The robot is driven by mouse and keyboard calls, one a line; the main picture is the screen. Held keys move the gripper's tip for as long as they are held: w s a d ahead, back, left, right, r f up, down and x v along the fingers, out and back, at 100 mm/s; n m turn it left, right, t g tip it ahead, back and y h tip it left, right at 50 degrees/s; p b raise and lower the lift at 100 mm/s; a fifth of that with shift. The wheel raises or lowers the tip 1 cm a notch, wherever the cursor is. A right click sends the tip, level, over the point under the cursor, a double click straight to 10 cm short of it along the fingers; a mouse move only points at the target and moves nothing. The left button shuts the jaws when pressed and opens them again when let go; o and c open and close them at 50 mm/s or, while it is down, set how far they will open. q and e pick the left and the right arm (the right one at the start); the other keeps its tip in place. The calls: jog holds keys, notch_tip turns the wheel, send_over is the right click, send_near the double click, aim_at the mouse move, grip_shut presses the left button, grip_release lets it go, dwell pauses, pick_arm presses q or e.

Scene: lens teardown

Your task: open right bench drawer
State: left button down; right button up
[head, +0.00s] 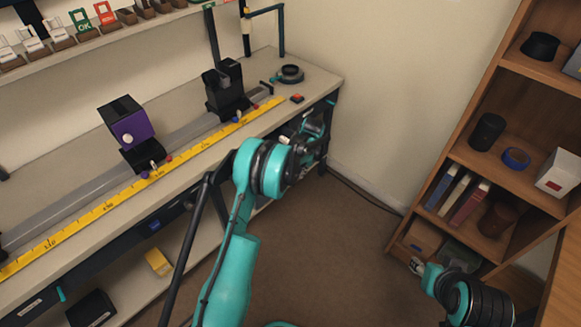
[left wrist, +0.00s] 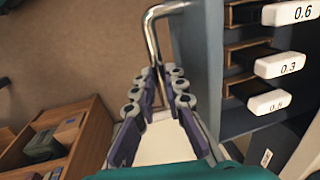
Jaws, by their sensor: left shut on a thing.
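In the head view my left arm reaches to the right end of the workbench (head: 225,135), and my left gripper (head: 318,128) is at its front face, partly hidden by the arm. In the left wrist view my left gripper (left wrist: 158,82), with purple-lined fingers, is shut on a bent chrome handle (left wrist: 152,35). The handle runs beside a blue-grey panel (left wrist: 195,60). The right bench drawer's front is mostly hidden in the head view, and I cannot tell how far it is open.
White tabs numbered 0.6 (left wrist: 290,12) and 0.3 (left wrist: 282,65) stick out right of the handle. A yellow ruler (head: 100,207) and a purple-black box (head: 125,120) are on the bench. A wooden shelf (head: 478,160) stands at right, with bare floor between.

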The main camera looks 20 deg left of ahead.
pick_arm(q)
jog(key=s+d, duration=0.3)
jog(key=d, duration=0.5)
jog(key=shift+s, duration=0.1)
jog(key=c, duration=1.6)
grip_release()
jog(key=shift+o, duration=0.2)
jog(key=shift+r, duration=0.1)
notch_tip(320, 180, up, 12)
jog(key=d, duration=0.2)
jog(key=shift+s+f, duration=0.2)
jog(key=shift+s, duration=0.2)
